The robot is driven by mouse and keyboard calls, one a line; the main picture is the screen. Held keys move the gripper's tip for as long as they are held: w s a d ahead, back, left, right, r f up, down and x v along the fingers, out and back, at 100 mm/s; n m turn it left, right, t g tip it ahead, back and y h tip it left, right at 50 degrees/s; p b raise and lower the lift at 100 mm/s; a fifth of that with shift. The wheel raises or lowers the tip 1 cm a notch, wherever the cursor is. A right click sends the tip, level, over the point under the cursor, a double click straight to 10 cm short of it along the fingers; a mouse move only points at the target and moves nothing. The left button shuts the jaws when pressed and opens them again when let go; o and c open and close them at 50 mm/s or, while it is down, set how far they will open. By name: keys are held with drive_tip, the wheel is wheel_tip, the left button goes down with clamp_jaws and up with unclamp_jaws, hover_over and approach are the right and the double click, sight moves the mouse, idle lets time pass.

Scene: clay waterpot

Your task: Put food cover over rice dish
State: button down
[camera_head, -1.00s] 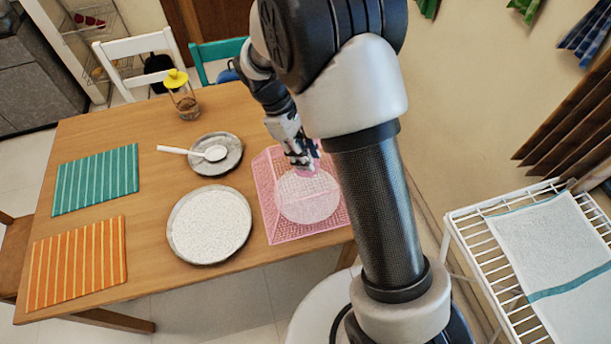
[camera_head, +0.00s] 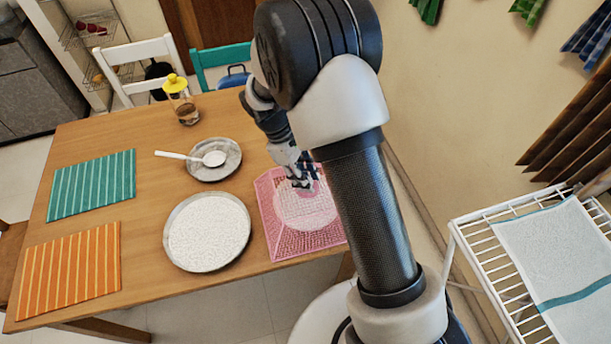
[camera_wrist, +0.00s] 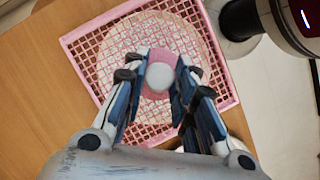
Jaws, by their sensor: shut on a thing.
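The food cover (camera_head: 283,245) is a pink square mesh piece near the table's right edge, right of the rice dish (camera_head: 207,232). That dish is a grey round plate heaped with white grains, uncovered. My gripper (camera_head: 302,183) is shut on the cover's top, with the arm reaching down from above. In the wrist view my gripper (camera_wrist: 158,85) has its fingers on either side of a pale round knob at the middle of the food cover (camera_wrist: 110,60). A pale disc shows at the cover's middle; whether it lies beneath the mesh I cannot tell.
A smaller plate (camera_head: 228,166) with a white spoon (camera_head: 190,156) lies behind the rice dish. A yellow-topped jar (camera_head: 182,98) stands at the back. Teal (camera_head: 92,184) and orange (camera_head: 70,262) placemats lie left. A white rack (camera_head: 520,290) stands at the right.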

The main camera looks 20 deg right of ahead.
drive_tip(key=shift+f, duration=0.2)
drive_tip(key=c, duration=1.3)
unclamp_jaws()
drive_tip(key=shift+r, duration=0.3)
wheel_tip(320, 180, up, 19)
drive_tip(key=a+m+t+p, duration=0.1)
drive_tip(key=a+m+p, duration=0.1)
drive_tip(key=p, duration=0.2)
drive_tip(key=s+r+m+t+y, duration=0.1)
drive_tip(key=s+r+m+t, duration=0.1)
drive_tip(key=s, duration=0.5)
drive_tip(key=s+d+r+m+t+y, duration=0.1)
drive_tip(key=s+r+m+t, duration=0.1)
drive_tip(key=s, duration=0.5)
drive_tip(key=s+d+r+m+t+y, duration=0.1)
drive_tip(key=s+r+m+t, duration=0.1)
drive_tip(key=s+r+m, duration=0.2)
drive_tip(key=shift+s+d+r, duration=0.1)
drive_tip(key=shift+s+r, duration=0.2)
drive_tip(key=shift+s, duration=0.35)
drive_tip(key=shift+s+d+r, duration=0.1)
drive_tip(key=shift+s+r, duration=0.15)
drive_tip(key=shift+s, duration=0.35)
drive_tip(key=shift+s+d+r, duration=0.1)
drive_tip(key=shift+s+r, duration=0.2)
drive_tip(key=shift+s, duration=0.35)
